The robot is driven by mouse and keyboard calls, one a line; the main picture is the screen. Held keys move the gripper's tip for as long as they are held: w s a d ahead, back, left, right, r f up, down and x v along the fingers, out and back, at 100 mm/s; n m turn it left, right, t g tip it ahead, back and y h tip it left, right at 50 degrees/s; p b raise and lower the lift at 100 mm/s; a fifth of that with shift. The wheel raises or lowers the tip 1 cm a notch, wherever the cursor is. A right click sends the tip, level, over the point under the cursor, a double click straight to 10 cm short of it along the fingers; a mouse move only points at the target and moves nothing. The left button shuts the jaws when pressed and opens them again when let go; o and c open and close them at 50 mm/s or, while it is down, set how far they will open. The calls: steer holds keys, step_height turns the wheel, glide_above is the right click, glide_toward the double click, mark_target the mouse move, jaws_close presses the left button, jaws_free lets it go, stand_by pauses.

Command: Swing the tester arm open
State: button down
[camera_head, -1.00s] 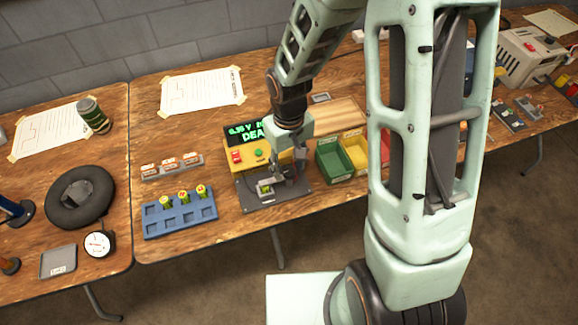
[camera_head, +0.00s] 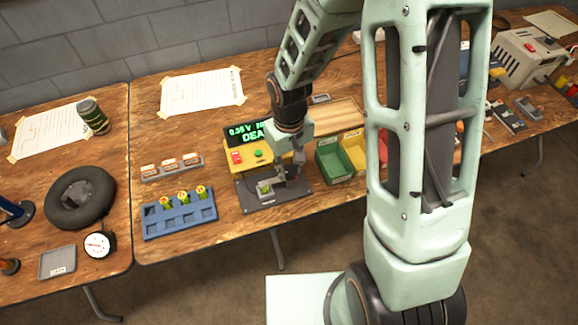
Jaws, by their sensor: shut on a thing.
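The tester is a yellow box (camera_head: 232,159) with a red button, a green button and a dark display with green text reading "DEA…", partly covered by my wrist. In front of it lies a dark grey base plate (camera_head: 258,204) with a small fixture holding a green item (camera_head: 265,187). My gripper (camera_head: 284,180) is low over the right part of this plate, shut on the tester arm, which is small and mostly hidden by the fingers. I cannot tell the arm's exact angle.
A blue rack (camera_head: 180,222) with several yellow-green cells and a grey tray (camera_head: 172,168) stand left of the tester. Green (camera_head: 333,165) and yellow (camera_head: 356,155) bins stand close on the right. My own arm hides part of the table's right side.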

steer(key=shift+m+b, duration=0.3)
steer(key=shift+m, duration=0.1)
steer(key=m+b, duration=0.2)
steer(key=m, duration=0.1)
steer(key=shift+f+m, duration=0.1)
steer(key=shift+m, duration=0.3)
steer(key=m, duration=0.4)
steer(key=shift+b, duration=0.3)
steer(key=m, duration=0.5)
steer(key=shift+r+p, duration=0.2)
steer(key=shift+p, duration=0.15)
steer(key=m+p, duration=0.1)
steer(key=m, duration=0.3)
steer(key=shift+d+p, duration=0.1)
steer(key=shift+p, duration=0.2)
steer(key=shift+f+m, duration=0.1)
steer(key=shift+m, duration=0.2)
steer(key=c, duration=1.6)
jaws_free()
